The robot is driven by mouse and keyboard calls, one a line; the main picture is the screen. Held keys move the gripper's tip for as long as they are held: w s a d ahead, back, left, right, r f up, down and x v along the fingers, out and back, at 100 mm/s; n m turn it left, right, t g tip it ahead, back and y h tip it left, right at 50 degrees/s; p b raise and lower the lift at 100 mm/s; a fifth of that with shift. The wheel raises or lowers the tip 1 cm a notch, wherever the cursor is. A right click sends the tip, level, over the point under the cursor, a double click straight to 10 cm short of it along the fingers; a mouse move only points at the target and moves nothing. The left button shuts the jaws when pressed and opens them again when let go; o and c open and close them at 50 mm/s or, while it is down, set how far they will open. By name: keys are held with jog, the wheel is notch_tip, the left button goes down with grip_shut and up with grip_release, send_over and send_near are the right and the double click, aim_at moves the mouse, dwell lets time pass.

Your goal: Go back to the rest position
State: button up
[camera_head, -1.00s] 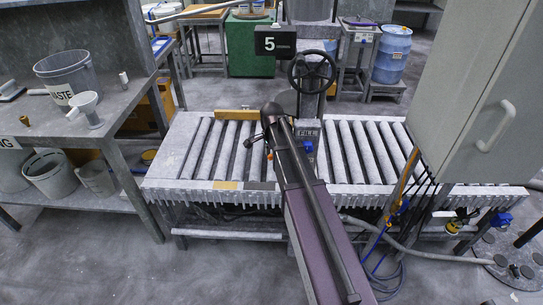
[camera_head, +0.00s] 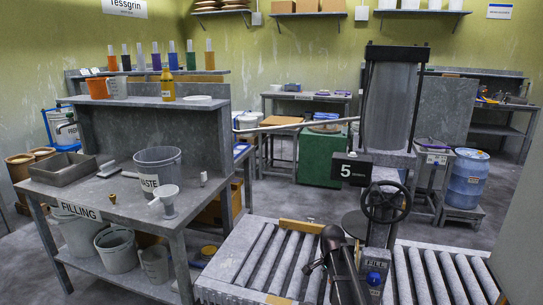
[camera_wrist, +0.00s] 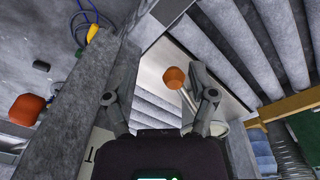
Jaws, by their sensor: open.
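My gripper (camera_wrist: 160,97) shows in the wrist view with its two fingers spread apart and nothing held between them. Beyond the fingers, an orange knob on a pale stem (camera_wrist: 175,77) stands out against a white surface; I cannot tell how far off it is. In the head view, part of my dark arm rises at the bottom centre, in front of the roller conveyor (camera_head: 262,262). My fingers cannot be made out in that view.
The filling bench (camera_head: 118,207) at left carries a waste pail (camera_head: 158,172) and a white funnel (camera_head: 167,200). A blue drum (camera_head: 467,178) stands at right. Grey floor shows between the stations.

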jog(key=s+a+f+n+b, duration=0.1)
jog(key=s+a+n, duration=0.2)
jog(key=s+n, duration=1.15)
notch_tip(320, 180, up, 19)
jog(key=s+m+p, duration=0.2)
jog(key=p, duration=1.7)
jog(key=shift+s+y, duration=0.3)
jog(key=shift+a, duration=0.1)
